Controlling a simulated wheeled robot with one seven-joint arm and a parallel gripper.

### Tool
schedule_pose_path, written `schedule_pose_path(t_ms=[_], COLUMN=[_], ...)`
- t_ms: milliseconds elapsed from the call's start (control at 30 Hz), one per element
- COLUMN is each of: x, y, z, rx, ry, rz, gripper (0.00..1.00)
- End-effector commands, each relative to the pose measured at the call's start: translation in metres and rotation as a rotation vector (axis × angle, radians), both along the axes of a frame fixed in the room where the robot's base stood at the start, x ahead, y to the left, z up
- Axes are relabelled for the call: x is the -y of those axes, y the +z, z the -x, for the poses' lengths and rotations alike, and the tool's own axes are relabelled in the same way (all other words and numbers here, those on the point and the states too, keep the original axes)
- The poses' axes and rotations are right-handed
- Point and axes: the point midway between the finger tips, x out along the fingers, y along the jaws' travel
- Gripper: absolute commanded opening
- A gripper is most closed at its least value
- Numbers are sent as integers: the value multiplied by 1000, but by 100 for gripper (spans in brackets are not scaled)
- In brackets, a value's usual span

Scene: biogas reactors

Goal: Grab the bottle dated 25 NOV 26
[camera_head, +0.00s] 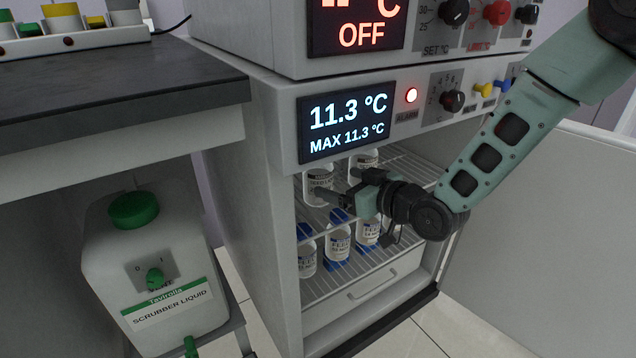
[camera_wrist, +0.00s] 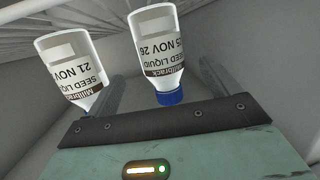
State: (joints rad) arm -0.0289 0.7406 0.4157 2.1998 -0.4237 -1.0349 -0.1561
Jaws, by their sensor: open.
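In the wrist view, which is upside down, the bottle dated 25 NOV 26 (camera_wrist: 158,45) is white with a blue cap; the first digit of its date is partly cut off. It lies in line with the gap between the fingers of my gripper (camera_wrist: 160,73). A bottle dated 21 NOV (camera_wrist: 70,62) is at the left, partly behind the left finger. In the head view, my open gripper (camera_head: 340,187) reaches into the cabinet by two upper-shelf bottles, one at the left (camera_head: 317,183) and one behind (camera_head: 366,158). Their dates are unreadable there.
The lower wire shelf (camera_head: 325,287) holds several blue-capped bottles (camera_head: 338,245). The display panel (camera_head: 345,120) hangs close above the upper shelf. The open cabinet door (camera_head: 540,230) stands at the right. A scrubber liquid canister (camera_head: 150,260) stands at the left under a dark worktop (camera_head: 120,85).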

Motion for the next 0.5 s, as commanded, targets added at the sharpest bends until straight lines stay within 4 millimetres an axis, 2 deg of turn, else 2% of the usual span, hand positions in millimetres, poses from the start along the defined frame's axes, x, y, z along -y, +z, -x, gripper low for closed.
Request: schedule_pose_path(t_ms=[100, 300, 500], x=[-13, -22, -40], y=[-7, -8, -22], z=[-12, -21, -37], rx=[0, -1, 2], ry=[2, 1, 2], rz=[0, 1, -1], gripper=[88, 88, 88])
